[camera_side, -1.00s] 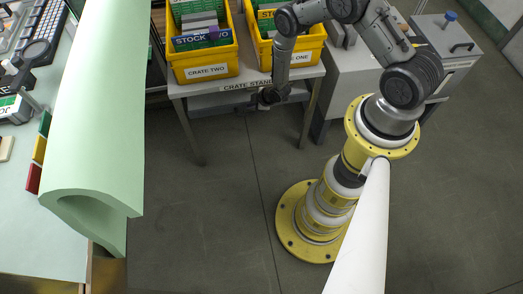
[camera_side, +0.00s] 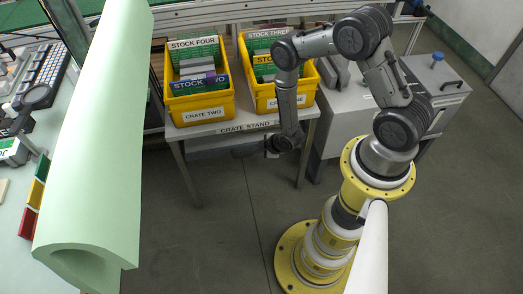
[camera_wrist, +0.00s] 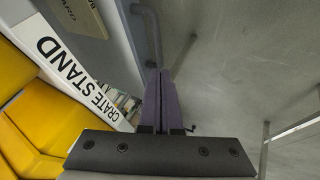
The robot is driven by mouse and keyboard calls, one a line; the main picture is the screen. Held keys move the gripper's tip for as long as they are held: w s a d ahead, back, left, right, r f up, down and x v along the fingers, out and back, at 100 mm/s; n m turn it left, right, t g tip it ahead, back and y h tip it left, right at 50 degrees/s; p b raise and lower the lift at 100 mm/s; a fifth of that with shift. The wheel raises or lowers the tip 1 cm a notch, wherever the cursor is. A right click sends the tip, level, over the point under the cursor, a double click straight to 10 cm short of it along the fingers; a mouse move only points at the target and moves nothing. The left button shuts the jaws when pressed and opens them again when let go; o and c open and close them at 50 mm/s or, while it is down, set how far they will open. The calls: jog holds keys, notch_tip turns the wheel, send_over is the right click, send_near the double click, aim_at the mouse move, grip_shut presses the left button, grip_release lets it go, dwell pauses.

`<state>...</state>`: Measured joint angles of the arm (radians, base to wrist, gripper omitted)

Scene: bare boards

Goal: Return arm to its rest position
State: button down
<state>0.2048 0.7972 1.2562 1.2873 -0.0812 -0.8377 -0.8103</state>
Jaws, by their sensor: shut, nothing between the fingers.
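My arm stands on its yellow and white column in the side view, bent over with its forearm hanging down. My gripper (camera_side: 272,148) hangs in front of the crate stand's front edge, beside its label and apart from it. In the wrist view my gripper (camera_wrist: 161,95) shows two dark purple fingers pressed together with nothing between them. The fingers point over the floor beside the stand.
The crate stand (camera_side: 222,128) carries yellow crate two (camera_side: 201,103) and another yellow crate (camera_side: 284,92), both with labelled cards. A grey cabinet (camera_side: 345,115) stands right of it. A pale green rolled sheet (camera_side: 100,130) fills the left. The floor (camera_side: 205,235) ahead is clear.

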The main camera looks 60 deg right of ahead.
jog(key=w+a+r+m, duration=0.1)
jog(key=w+r+m, duration=0.15)
jog(key=r, duration=1.35)
jog(key=w+r+m, duration=0.1)
jog(key=w+r, duration=0.3)
jog(key=r, duration=1.2)
jog(key=s+a+r+m+g, duration=0.1)
jog(key=s+a+r, duration=0.1)
jog(key=s+r, duration=0.5)
jog(key=s+a+r+m, duration=0.1)
jog(key=s+a+r, duration=0.1)
jog(key=s+r, duration=0.5)
jog(key=s+r+m, duration=0.1)
jog(key=s+r, duration=0.2)
jog(key=s, duration=0.4)
jog(key=s+a+r+m, duration=0.1)
jog(key=s+r, duration=0.2)
jog(key=s, duration=0.4)
jog(key=shift+a+g+y, duration=0.25)
jog(key=shift+g+y, duration=0.15)
jog(key=shift+r, duration=0.1)
